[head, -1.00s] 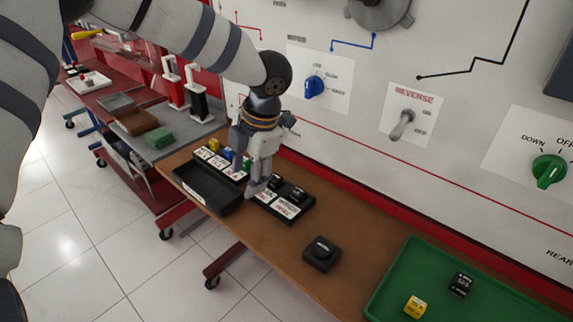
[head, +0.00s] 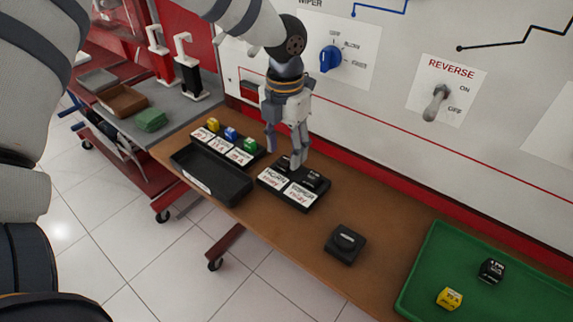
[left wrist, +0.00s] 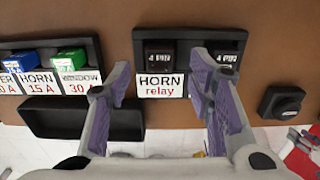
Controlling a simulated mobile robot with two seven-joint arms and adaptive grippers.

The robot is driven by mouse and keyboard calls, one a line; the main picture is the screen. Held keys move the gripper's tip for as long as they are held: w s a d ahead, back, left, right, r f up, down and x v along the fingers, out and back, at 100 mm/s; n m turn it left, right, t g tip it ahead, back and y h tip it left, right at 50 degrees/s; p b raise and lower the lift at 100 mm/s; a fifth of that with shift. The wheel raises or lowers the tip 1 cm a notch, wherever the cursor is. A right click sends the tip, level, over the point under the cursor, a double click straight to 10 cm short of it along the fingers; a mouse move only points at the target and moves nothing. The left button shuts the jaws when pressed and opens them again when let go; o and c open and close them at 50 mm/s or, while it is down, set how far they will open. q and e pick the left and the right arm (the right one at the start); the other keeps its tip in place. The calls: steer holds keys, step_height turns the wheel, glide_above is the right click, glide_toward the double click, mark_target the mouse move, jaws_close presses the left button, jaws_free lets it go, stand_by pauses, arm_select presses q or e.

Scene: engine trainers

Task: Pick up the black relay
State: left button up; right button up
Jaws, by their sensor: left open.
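A black holder (head: 272,188) on the brown table carries two black relays side by side, behind white labels. The relay behind the "HORN relay" label (left wrist: 160,87) is a black block (left wrist: 160,56), and the second relay (head: 312,179) is to its right. My left gripper (head: 285,157) is open and points down over the holder. In the left wrist view its two fingers (left wrist: 160,70) stand on either side of the horn relay, with nothing between them gripped. The right finger hides part of the second relay and its label. My right gripper is not in view.
A fuse holder (left wrist: 102,48) with yellow, blue and green fuses and an empty black tray (head: 207,188) are to the left. A black knobbed block (head: 345,243) and a green tray (head: 418,270) with black and yellow cubes are to the right. The panel wall stands close behind.

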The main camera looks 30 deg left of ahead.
arm_select(q)
step_height(320, 180, down, 3)
steer(key=shift+w+r, duration=0.1)
steer(key=shift+r, duration=0.05)
steer(key=c, duration=1.1)
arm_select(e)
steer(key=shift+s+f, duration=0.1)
arm_select(q)
steer(key=shift+r, duration=0.1)
step_height(320, 180, up, 19)
steer(key=p, duration=0.1)
step_height(320, 180, up, 5)
steer(key=p, duration=0.1)
glide_above(286, 161)
steer(key=shift+a, duration=0.1)
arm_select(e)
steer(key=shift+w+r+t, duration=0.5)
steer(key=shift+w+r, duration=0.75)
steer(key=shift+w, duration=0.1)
